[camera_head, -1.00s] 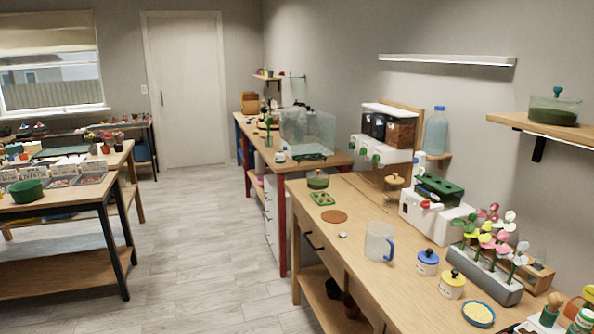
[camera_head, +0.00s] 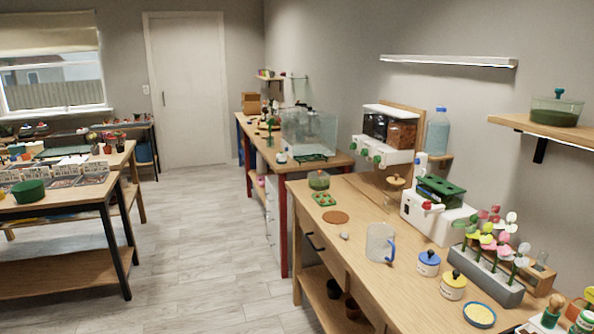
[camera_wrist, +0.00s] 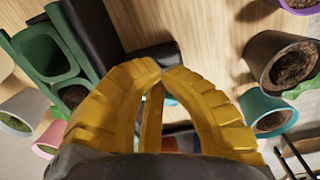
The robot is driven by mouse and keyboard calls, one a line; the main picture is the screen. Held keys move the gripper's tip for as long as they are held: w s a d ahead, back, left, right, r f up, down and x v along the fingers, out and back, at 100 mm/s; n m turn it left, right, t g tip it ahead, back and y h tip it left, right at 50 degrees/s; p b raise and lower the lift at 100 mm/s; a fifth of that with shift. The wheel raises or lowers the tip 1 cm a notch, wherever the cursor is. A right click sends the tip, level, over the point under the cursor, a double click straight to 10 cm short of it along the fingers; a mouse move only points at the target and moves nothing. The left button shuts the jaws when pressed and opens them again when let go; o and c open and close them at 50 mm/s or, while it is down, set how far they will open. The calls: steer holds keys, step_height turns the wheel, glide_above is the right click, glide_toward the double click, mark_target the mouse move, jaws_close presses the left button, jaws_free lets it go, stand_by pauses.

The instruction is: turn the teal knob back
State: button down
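In the head view a white dispenser (camera_head: 388,153) with dark and brown hoppers stands on the right-hand bench. Two small green-teal knobs, a left one (camera_head: 364,148) and a right one (camera_head: 377,158), are on its front. I cannot tell which is the teal knob, or how either is turned. A glass jar (camera_head: 556,110) on the right wall shelf has a teal lid handle (camera_head: 558,92). My gripper (camera_wrist: 164,71) shows only in the wrist view. Its yellow fingers meet at the tips, with nothing visible between them. A teal patch behind the fingers is mostly hidden.
The grey floor (camera_head: 205,235) between tables is clear.

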steer(key=shift+w+d+p, duration=0.1)
steer(key=shift+d+p, duration=0.15)
steer(key=shift+p, duration=0.3)
steer(key=shift+d, duration=0.15)
steer(key=shift+s, duration=0.35)
step_height(320, 180, up, 6)
steer(key=p, duration=0.5)
stand_by(0.5)
